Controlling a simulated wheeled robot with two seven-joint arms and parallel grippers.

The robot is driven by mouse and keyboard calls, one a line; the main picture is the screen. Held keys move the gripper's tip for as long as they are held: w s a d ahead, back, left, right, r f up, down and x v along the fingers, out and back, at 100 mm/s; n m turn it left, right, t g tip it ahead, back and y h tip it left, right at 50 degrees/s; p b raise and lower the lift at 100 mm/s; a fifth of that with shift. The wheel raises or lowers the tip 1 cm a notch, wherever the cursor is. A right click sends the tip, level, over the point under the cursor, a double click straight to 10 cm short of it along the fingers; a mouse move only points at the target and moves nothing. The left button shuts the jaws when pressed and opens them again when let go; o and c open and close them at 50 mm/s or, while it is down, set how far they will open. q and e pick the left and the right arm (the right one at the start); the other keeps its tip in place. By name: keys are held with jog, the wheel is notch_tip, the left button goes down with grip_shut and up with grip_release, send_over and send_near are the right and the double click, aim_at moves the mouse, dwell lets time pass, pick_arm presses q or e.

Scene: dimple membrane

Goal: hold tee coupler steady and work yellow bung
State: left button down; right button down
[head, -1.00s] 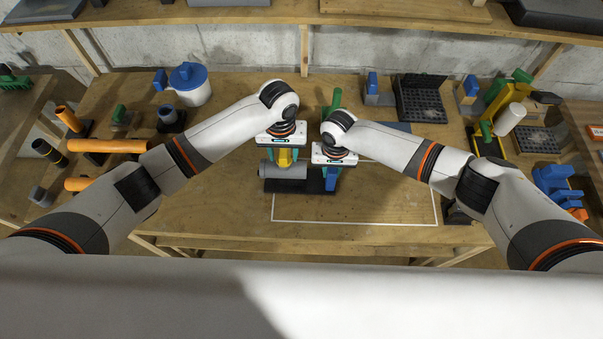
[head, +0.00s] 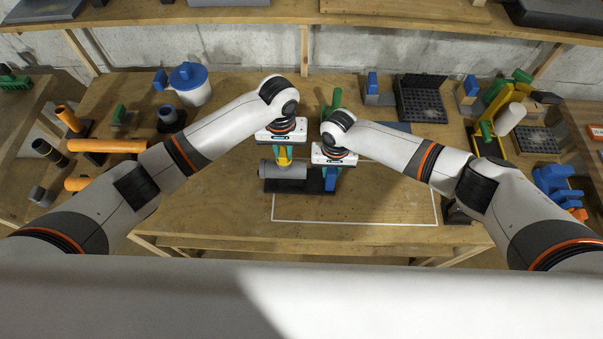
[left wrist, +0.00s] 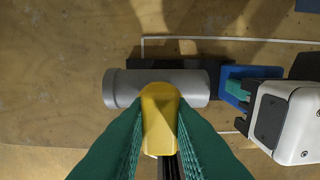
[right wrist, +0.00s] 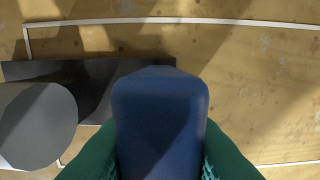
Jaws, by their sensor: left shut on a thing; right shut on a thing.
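The tee coupler (left wrist: 118,90) is a grey tube lying crosswise on a dark base; it also shows in the head view (head: 275,170). My left gripper (head: 285,154) is above it, shut on the yellow bung (left wrist: 160,115), which hides the middle of the tube. I cannot tell how deep the bung sits in the coupler. My right gripper (head: 331,172) is shut on an upright blue block (right wrist: 160,120) at the right end of the dark base. The blue block also shows in the left wrist view (left wrist: 232,75), beside the tube's end.
A white outline (head: 350,222) marks bare tabletop at the front right. A dark perforated tray (head: 420,98) is at the back right. A green upright piece (head: 335,100) is behind my right gripper.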

pick_arm(q)
jog(key=shift+r, duration=0.45)
jog(key=shift+r, duration=2.5)
pick_arm(e)
jog(key=c, duration=1.1)
grip_release()
notch_tip(320, 180, up, 12)
